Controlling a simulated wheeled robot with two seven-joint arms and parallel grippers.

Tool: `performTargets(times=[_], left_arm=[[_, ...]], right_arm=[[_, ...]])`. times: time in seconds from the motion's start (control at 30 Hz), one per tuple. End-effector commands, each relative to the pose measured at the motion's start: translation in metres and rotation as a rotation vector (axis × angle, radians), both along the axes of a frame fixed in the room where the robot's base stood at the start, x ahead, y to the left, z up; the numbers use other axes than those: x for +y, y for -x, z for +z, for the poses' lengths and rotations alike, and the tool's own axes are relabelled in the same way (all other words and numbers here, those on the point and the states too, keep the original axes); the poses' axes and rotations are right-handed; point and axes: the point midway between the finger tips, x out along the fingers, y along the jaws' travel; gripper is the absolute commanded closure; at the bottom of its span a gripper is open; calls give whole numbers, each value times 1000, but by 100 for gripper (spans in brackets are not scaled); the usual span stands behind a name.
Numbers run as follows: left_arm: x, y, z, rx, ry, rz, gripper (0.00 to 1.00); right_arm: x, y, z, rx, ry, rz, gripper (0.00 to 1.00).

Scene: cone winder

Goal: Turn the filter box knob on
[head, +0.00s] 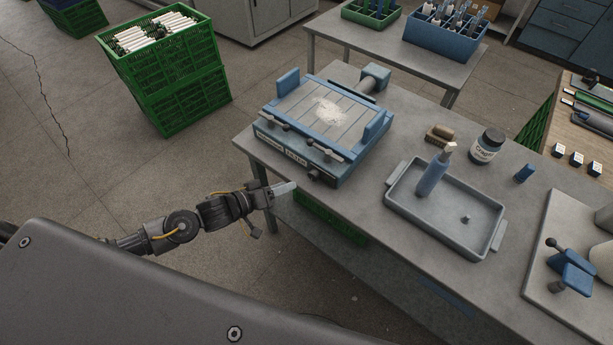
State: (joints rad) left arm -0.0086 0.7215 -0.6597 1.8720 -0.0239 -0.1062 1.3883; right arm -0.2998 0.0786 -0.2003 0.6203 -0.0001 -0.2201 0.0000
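The filter box (368,147) is a blue-grey box on the workbench, with a slatted top and a pale dusty patch on it. A small dark knob (314,175) sticks out low on its front face, near the right end. My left gripper (287,187) is just left of the knob and slightly nearer to me, by the bench's front edge. Its pale fingertips point right toward the knob, with a small gap between. The fingers overlap in this view, so their opening cannot be made out. My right gripper is not in view.
On the bench right of the box are a grey tray (400,196) with a blue-handled tool (432,177), a brush (440,133), a dark jar (487,146) and a small blue item (524,173). Green crates (180,85) stand on the floor at left.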

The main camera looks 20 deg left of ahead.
Motion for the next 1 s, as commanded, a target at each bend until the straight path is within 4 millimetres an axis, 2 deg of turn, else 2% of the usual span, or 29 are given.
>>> performTargets(times=[0.23,0.43,0.6,0.9,1.0], left_arm=[[-28,-38,-10,-2,0,1,60],[-46,-59,-19,-1,0,0,60],[-53,-68,-23,-2,-1,0,60],[-53,-69,-24,-1,-2,0,60],[-53,-69,-24,-1,-2,1,73]], right_arm=[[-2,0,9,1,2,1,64],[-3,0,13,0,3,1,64],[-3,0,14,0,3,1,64],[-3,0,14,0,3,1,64],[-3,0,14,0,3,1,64]])
